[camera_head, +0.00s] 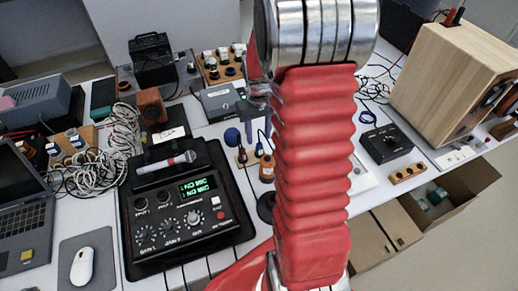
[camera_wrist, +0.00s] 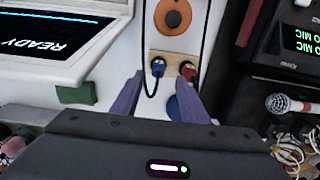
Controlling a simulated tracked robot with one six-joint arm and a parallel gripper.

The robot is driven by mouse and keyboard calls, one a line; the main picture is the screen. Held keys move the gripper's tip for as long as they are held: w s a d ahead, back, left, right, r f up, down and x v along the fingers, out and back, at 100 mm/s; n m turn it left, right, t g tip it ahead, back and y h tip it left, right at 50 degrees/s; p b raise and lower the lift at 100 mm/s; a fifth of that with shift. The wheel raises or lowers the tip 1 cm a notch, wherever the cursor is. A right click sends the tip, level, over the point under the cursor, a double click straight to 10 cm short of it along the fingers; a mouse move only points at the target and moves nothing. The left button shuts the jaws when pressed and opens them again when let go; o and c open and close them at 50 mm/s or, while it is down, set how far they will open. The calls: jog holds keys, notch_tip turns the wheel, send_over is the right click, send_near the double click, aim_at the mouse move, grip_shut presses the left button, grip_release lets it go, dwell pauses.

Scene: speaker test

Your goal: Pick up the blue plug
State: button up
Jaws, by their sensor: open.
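The blue plug (camera_wrist: 157,68) stands on a small wooden block (camera_wrist: 172,56) in the wrist view, with a dark cable curving from it. A red plug (camera_wrist: 189,72) stands on the same block, to its right. In the head view the blue plug (camera_head: 259,150) shows small, just left of my red arm. My gripper (camera_wrist: 159,82) is open, its two purple fingers pointing toward the block. The blue plug lies between the fingertips in the wrist picture, nearer the left one. I cannot tell the remaining distance in depth. My gripper (camera_head: 258,100) is partly hidden by my arm in the head view.
An orange round object (camera_wrist: 173,17) sits beyond the block. A black audio recorder (camera_head: 184,205) with a microphone (camera_head: 166,162) stands to the left. A green block (camera_wrist: 76,92) lies left of the fingers.

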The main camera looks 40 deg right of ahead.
aim_at(259, 144)
jog(key=shift+f, duration=0.65)
jog(key=shift+d+f, duration=0.15)
jog(key=shift+f, duration=2.45)
grip_shut()
